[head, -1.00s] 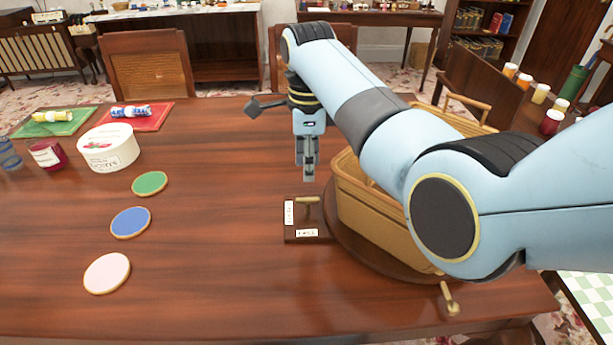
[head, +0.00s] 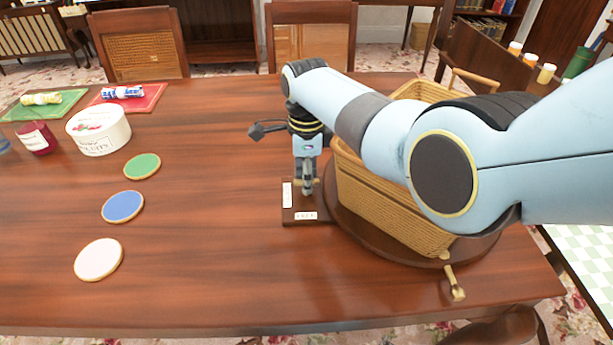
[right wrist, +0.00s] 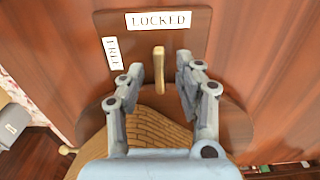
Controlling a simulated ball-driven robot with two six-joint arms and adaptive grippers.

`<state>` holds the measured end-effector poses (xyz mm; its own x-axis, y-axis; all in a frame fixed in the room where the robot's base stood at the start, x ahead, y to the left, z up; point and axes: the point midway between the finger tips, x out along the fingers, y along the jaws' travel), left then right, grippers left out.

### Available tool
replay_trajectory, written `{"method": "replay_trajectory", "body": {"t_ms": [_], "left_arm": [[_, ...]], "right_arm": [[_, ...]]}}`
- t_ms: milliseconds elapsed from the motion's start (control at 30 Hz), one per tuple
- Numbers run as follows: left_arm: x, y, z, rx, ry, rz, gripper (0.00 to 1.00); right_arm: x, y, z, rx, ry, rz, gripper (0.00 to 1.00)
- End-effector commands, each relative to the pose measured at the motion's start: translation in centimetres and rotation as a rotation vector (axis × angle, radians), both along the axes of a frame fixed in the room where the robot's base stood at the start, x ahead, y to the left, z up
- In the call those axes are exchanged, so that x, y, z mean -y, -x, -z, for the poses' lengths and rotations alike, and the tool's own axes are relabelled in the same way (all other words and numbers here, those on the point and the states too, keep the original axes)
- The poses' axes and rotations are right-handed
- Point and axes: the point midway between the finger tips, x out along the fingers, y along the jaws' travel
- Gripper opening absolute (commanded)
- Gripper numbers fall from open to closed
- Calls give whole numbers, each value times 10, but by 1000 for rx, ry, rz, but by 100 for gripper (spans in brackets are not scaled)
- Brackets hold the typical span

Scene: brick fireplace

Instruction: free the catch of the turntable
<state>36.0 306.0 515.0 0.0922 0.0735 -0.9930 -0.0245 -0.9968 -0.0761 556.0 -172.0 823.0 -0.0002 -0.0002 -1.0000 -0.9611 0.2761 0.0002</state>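The catch is a brass lever (right wrist: 159,70) on a dark wooden plate (head: 291,218). In the right wrist view the lever points to the LOCKED label (right wrist: 158,20); the FREE label (right wrist: 112,53) is off to its left. The plate sits beside the round wooden turntable (head: 405,252), which carries a wicker basket (head: 400,212). My right gripper (head: 307,189) is down over the plate and hides most of the lever in the head view. In the right wrist view its fingers (right wrist: 160,73) are open, one on each side of the lever, with gaps showing. My left gripper is out of view.
A brass handle (head: 455,284) sticks out at the turntable's front. The front middle of the table is clear.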

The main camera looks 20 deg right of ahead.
Motion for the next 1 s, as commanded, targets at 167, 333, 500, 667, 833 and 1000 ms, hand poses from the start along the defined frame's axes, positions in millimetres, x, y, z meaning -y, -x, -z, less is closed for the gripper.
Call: {"method": "replay_trajectory", "body": {"t_ms": [167,333,500,667,833,1000], "left_arm": [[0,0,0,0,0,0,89],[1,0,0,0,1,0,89],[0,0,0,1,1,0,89],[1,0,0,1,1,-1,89],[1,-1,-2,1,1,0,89],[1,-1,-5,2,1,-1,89]], "right_arm": [[0,0,0,0,0,0,35],[0,0,-1,0,0,0,14],[0,0,-1,0,0,0,0],[0,0,-1,0,0,0,0],[0,0,-1,0,0,-20,0],[0,0,-1,-1,0,-87,0]]}}
